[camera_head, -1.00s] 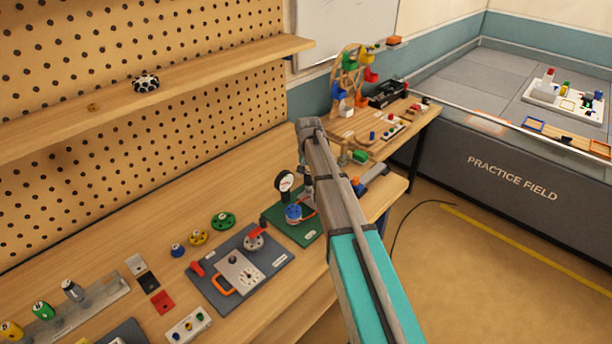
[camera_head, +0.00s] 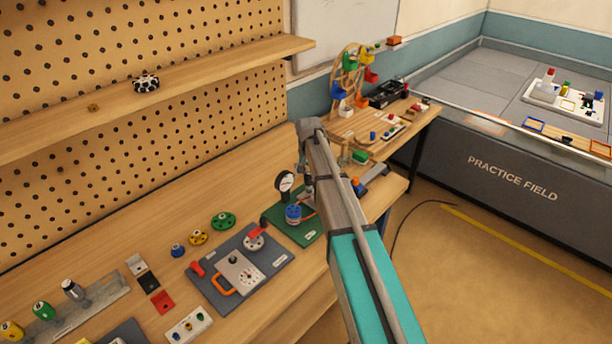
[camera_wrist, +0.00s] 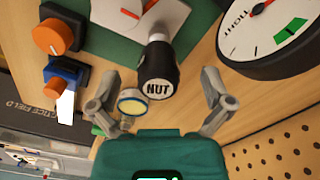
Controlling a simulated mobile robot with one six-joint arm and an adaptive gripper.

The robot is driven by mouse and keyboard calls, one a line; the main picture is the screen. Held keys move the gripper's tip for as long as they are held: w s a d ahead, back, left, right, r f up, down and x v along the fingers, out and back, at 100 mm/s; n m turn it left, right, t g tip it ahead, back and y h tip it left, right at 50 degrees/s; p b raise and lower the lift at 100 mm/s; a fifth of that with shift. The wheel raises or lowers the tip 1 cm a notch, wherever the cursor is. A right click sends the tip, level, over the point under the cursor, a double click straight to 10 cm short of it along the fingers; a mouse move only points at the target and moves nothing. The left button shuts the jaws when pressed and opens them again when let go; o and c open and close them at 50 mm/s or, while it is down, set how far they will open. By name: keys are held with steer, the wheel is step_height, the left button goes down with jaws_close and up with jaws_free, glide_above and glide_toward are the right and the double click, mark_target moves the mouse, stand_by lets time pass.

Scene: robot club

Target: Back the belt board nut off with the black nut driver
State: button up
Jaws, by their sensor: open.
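In the wrist view the black nut driver (camera_wrist: 157,82) shows end on, its round white cap marked NUT. Its grey shaft runs up toward a green board (camera_wrist: 98,45). My gripper (camera_wrist: 158,78) is open, with one finger on each side of the driver's handle; I cannot tell whether either touches it. A white dial gauge marked TIGHT (camera_wrist: 272,30) stands close at the upper right. In the head view the green board (camera_head: 308,236) carries a blue cylinder (camera_head: 293,214) and the dial gauge (camera_head: 284,181). The nut is not visible.
A black block with an orange knob (camera_wrist: 55,37) and a blue block (camera_wrist: 64,77) lie left in the wrist view. In the head view a grey dial board (camera_head: 212,289) and a driver rack (camera_head: 108,290) stand left of the green board. Pegboard backs the bench.

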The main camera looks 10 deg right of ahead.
steer(key=shift+r, duration=0.1)
steer(key=shift+r+p, duration=2.65)
steer(key=shift+p, duration=0.05)
steer(key=shift+s, duration=0.3)
steer(key=s+n, duration=0.4)
steer(key=s, duration=2.4)
steer(key=shift+s+a+n, duration=0.25)
steer(key=shift+a+n, duration=0.05)
steer(key=shift+a, duration=0.1)
steer(key=shift+d, duration=0.1)
